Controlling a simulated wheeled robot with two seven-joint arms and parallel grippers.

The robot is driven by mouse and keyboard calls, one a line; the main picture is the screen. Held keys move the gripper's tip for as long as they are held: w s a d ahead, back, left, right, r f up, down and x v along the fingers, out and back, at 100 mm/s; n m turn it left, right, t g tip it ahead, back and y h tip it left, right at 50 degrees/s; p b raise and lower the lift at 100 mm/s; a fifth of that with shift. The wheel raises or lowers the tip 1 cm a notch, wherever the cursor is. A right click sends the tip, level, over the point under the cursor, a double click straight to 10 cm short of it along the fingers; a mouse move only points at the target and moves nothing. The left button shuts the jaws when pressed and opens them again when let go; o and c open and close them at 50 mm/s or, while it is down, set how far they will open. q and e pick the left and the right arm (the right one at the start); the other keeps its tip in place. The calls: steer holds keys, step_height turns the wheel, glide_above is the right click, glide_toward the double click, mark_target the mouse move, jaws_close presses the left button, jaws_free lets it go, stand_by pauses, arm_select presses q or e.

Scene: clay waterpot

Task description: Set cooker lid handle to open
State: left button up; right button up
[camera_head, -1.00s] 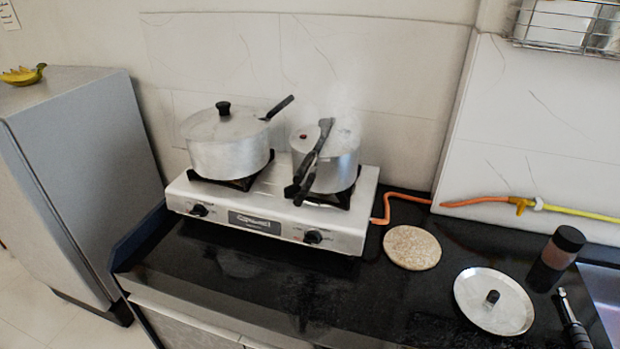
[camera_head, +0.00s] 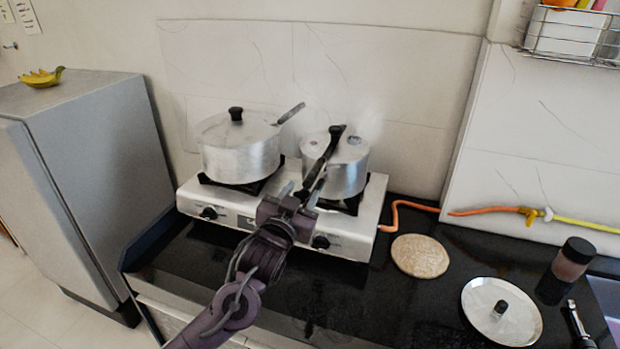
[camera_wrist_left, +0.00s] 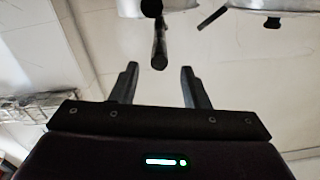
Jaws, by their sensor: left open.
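The pressure cooker (camera_head: 347,178) is a silver pot on the right burner of the stove, with faint steam above it. Its black lid handle (camera_head: 327,154) runs across the lid and slopes down toward the front. My left gripper (camera_head: 303,186) is open in front of the cooker, close to the handle's front end. In the left wrist view the dark handle (camera_wrist_left: 158,42) points between my two spread fingers (camera_wrist_left: 159,70), its end close to the level of the fingertips. I cannot tell if they touch. The cooker's lower handle is mostly hidden by my gripper.
A lidded saucepan (camera_head: 240,155) stands on the left burner of the stove (camera_head: 355,240). A round flat board (camera_head: 420,256), a metal lid (camera_head: 480,300) and a dark-capped jar (camera_head: 572,260) are on the black counter to the right. An orange hose (camera_head: 410,206) runs behind.

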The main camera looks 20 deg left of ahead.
mark_target(311, 174)
arm_select(q)
steer(key=shift+w+d+r, duration=0.1)
steer(key=shift+w+r, duration=0.1)
steer(key=shift+w, duration=0.2)
steer(key=w+p, duration=0.1)
steer(key=w, duration=0.2)
steer(key=w+p, duration=0.1)
steer(key=w, duration=0.2)
steer(key=shift+w+a+f, duration=0.15)
steer(key=shift+w+a, duration=0.05)
steer(key=shift+w, duration=0.1)
steer(key=shift+d, duration=0.15)
jaws_close()
